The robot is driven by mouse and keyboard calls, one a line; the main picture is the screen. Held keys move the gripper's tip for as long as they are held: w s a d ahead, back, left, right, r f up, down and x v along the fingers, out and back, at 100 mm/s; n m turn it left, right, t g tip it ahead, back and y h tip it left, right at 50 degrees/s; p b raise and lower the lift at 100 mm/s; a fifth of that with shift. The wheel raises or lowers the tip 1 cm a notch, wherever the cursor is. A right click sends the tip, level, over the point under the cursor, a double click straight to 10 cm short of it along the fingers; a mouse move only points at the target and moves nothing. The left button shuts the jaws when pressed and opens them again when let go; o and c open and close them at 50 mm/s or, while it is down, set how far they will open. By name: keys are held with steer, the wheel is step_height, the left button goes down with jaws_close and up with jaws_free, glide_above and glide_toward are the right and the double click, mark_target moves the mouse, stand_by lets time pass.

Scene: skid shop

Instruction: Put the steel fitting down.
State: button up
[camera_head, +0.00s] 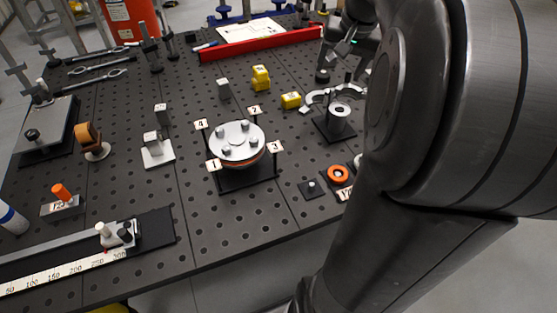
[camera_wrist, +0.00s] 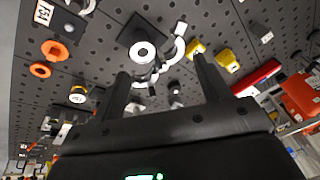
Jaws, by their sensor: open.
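A round steel piece with a dark centre hole (camera_head: 340,111), which looks like the steel fitting, stands on a square black base (camera_head: 326,128). It also shows in the wrist view (camera_wrist: 143,50), ahead of my fingers. My gripper (camera_wrist: 160,70) is open, and its two dark fingers have nothing clearly held between them. In the head view my gripper is just behind the fitting and partly hidden by my arm. A pale curved, hook-like piece (camera_wrist: 179,47) lies beside the black base; I cannot tell whether they touch.
Yellow blocks (camera_head: 291,100) lie left of the fitting. A round steel plate with pegs (camera_head: 237,141) stands at mid-table, with numbered tags around it. An orange ring (camera_head: 338,175) lies near the front edge. A red bar (camera_head: 262,44) lies at the back. Bare perforated table shows between them.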

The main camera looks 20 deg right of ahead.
steer(key=s+a+f+n+t, duration=0.1)
steer(key=s+a+f+n, duration=0.2)
steer(key=s+a, duration=0.5)
steer(key=s+a+f+n+t, duration=0.1)
steer(key=s+a+f+n, duration=0.2)
steer(key=s+a, duration=0.5)
steer(key=a, duration=0.5)
steer(key=shift+a+f+n, duration=0.15)
steer(key=shift+a+n, duration=0.1)
steer(key=shift+n, duration=0.05)
steer(key=shift+s, duration=0.1)
